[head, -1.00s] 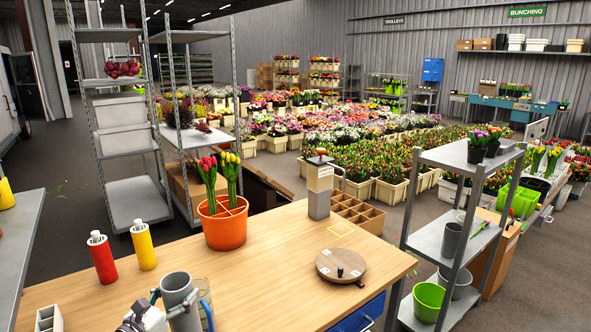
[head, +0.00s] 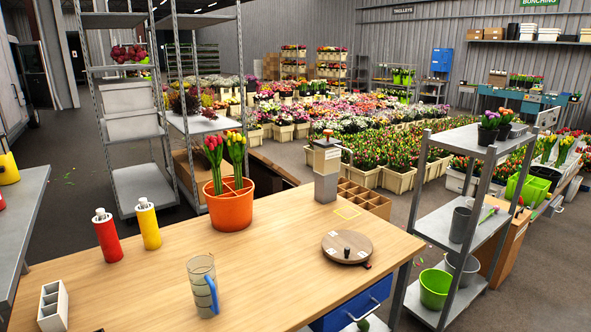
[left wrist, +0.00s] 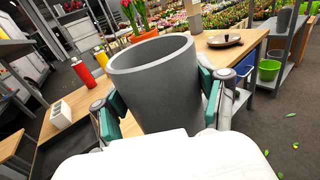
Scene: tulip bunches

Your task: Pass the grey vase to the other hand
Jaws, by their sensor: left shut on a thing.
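The grey vase (left wrist: 155,80) fills the middle of the left wrist view, its open rim facing up and slightly tilted. My left gripper (left wrist: 160,108) is shut on it, with a teal pad against each side of its wall. In that view the vase is in front of the wooden table, and its base is hidden. Neither the held vase nor my left gripper shows in the head view now. My right gripper is in neither view.
The wooden table (head: 150,290) bears a clear jug (head: 203,285) with a blue handle, an orange pot (head: 229,208) of tulips, red (head: 107,236) and yellow (head: 148,224) bottles, a white divided holder (head: 53,306) and a round wooden board (head: 347,246). A grey shelf (head: 450,230) stands right.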

